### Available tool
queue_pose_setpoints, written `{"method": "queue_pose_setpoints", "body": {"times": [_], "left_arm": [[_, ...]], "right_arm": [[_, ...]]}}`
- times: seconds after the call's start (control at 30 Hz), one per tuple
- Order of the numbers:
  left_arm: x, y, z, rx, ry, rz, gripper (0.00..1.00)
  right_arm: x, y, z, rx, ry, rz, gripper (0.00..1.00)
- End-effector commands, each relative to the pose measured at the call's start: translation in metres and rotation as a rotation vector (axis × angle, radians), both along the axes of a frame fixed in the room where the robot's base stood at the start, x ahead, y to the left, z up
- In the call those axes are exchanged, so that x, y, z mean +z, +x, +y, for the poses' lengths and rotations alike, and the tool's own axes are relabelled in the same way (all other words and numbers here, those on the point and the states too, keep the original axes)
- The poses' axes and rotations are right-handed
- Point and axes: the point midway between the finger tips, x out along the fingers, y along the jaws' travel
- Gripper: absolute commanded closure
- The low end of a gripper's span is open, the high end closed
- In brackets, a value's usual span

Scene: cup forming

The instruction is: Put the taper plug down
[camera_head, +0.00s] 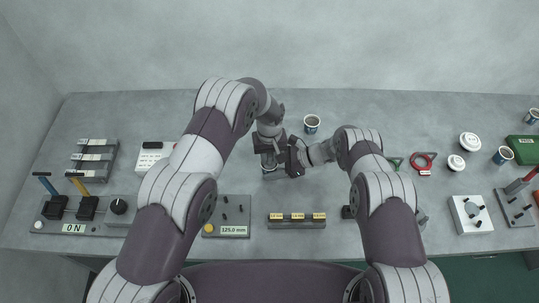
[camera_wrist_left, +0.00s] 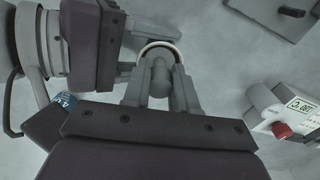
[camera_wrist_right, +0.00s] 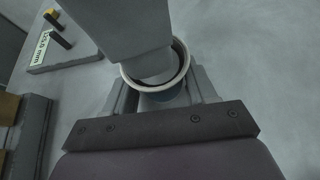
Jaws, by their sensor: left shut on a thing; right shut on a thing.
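In the left wrist view, the grey taper plug (camera_wrist_left: 160,75) has a rounded end and sits between the fingers of my left gripper (camera_wrist_left: 160,92), which is shut on it. The paper cup (camera_wrist_right: 163,94) has a pale rim and a bluish side in the right wrist view. My right gripper (camera_wrist_right: 160,102) is shut around the cup. The plug enters the cup's mouth from above; its lower end is hidden inside. In the head view, my left gripper (camera_head: 267,146) and right gripper (camera_head: 294,160) meet mid-table, hiding most of the cup.
A plate marked 125.0 mm (camera_head: 233,216) and a dark block with yellow tops (camera_head: 297,224) lie in front. A white heater box (camera_head: 154,157) is at left; red ring (camera_head: 424,160) at right. The back centre-right table is clear.

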Motion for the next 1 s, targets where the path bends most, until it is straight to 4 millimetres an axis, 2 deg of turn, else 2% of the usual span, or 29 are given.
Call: {"method": "queue_pose_setpoints", "body": {"times": [0.03,0.07,0.1,0.13,0.37,0.47,0.57,0.8,1.0], "left_arm": [[-0.002,0.000,0.000,0.000,0.000,0.000,1.00],[-0.002,0.000,0.000,0.000,0.000,0.001,0.64],[-0.001,0.000,0.000,0.000,0.000,0.001,0.51],[-0.001,0.000,0.000,0.000,0.000,0.001,0.48],[-0.001,0.000,0.000,0.000,0.000,0.000,0.48],[0.005,0.000,0.000,0.000,-0.001,-0.001,0.48],[0.024,0.001,0.000,0.000,-0.001,-0.003,0.48],[0.088,0.001,0.000,0.000,-0.001,-0.003,0.48],[0.117,0.000,0.000,0.000,0.000,0.000,0.48]], "right_arm": [[0.000,0.000,0.000,0.000,0.000,0.000,0.80],[0.000,0.000,0.000,0.000,0.000,0.000,0.80],[0.000,0.000,0.000,0.000,0.000,0.000,0.80],[0.000,0.000,0.000,0.000,0.000,0.000,0.80],[0.000,0.000,0.000,0.000,0.000,0.000,0.80],[0.000,0.000,0.000,0.000,0.000,0.000,0.80],[0.001,0.000,0.000,0.000,0.000,0.000,0.80],[0.000,0.000,0.000,0.000,0.000,-0.001,0.80],[0.000,0.000,0.000,0.000,0.000,-0.001,0.80]]}}
